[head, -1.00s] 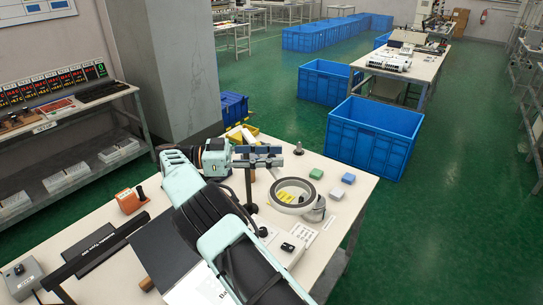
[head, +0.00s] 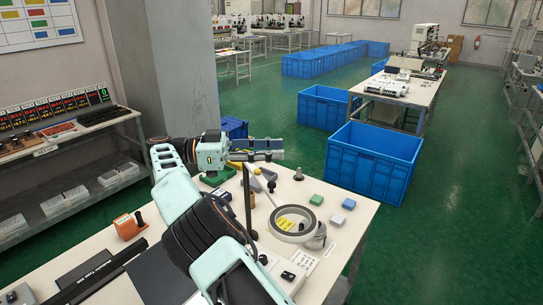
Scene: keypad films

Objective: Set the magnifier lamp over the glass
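The magnifier lamp (head: 293,222) is a grey ring head standing over the right part of the white table (head: 353,231). A yellow patch shows inside its ring. Its thin dark stand lies partly behind my arm. I cannot pick out the glass clearly. My gripper (head: 268,156) points right at the end of my pale green and black arm, above the table's far edge, behind and left of the ring in the picture and apart from it. Bluish pieces show at its fingers. They are too small to tell whether it is open or holds something.
An orange box (head: 128,226) is at the left. A big blue crate (head: 371,160) stands beyond the table.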

